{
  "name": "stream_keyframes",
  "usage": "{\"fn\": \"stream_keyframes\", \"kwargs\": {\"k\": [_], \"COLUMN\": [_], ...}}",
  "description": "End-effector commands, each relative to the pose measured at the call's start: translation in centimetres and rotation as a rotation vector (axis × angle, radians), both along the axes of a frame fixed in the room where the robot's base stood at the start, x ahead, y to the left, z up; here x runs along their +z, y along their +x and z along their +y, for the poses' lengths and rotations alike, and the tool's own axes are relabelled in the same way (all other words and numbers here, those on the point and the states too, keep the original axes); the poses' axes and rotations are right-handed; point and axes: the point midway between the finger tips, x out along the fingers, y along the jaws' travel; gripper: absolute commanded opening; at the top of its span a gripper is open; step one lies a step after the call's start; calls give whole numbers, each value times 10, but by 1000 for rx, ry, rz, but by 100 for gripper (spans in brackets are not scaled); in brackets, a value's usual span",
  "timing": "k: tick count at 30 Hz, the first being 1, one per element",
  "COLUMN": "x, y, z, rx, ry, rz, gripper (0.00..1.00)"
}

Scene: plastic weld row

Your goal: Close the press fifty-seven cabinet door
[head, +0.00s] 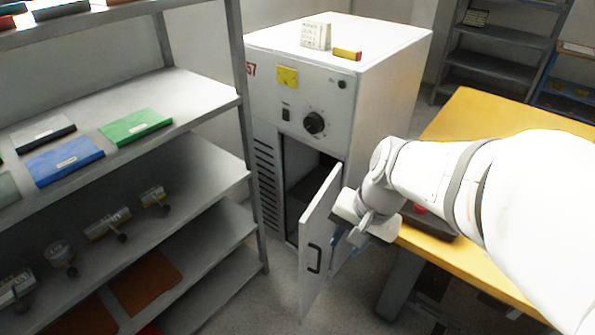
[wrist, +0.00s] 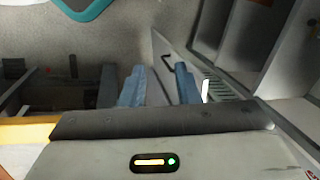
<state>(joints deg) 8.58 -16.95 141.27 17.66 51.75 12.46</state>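The press fifty-seven cabinet (head: 370,85) is a white box with a red "57" on its front. Its lower door (head: 323,225) stands open, with a dark handle (head: 314,259) on the face seen in the head view. The dark compartment (head: 300,175) shows behind it. My gripper (head: 342,242) is just right of the door in the head view. In the wrist view my gripper (wrist: 159,85) has its two blue fingers apart with nothing held between them. The door (wrist: 172,50) and its handle (wrist: 166,62) show beyond the fingertips. I cannot tell whether a finger touches the door.
A grey shelf rack (head: 195,92) with binders and metal parts stands close on the left. A yellow-topped table (head: 470,115) is on the right, under my arm. Small boxes (head: 316,35) sit on the cabinet. Some grey floor (head: 262,300) is clear before the cabinet.

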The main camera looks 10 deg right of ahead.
Motion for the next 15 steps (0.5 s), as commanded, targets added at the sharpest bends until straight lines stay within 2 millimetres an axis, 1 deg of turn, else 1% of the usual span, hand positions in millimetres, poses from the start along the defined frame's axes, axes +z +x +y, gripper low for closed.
{"fn": "stream_keyframes", "kwargs": {"k": [1,4,6,9,10,12,15], "x": [-40,-80,-105,-134,-141,-154,-164], "y": [12,37,56,79,85,96,105], "z": [-3,-9,-17,-33,-38,-48,-58], "rx": [-176,-528,-761,-1046,-1116,-1252,-1369], "ry": [94,283,408,560,598,674,741], "rz": [62,168,240,327,349,390,429], "gripper": [25,16,11,3,0,0,0]}}
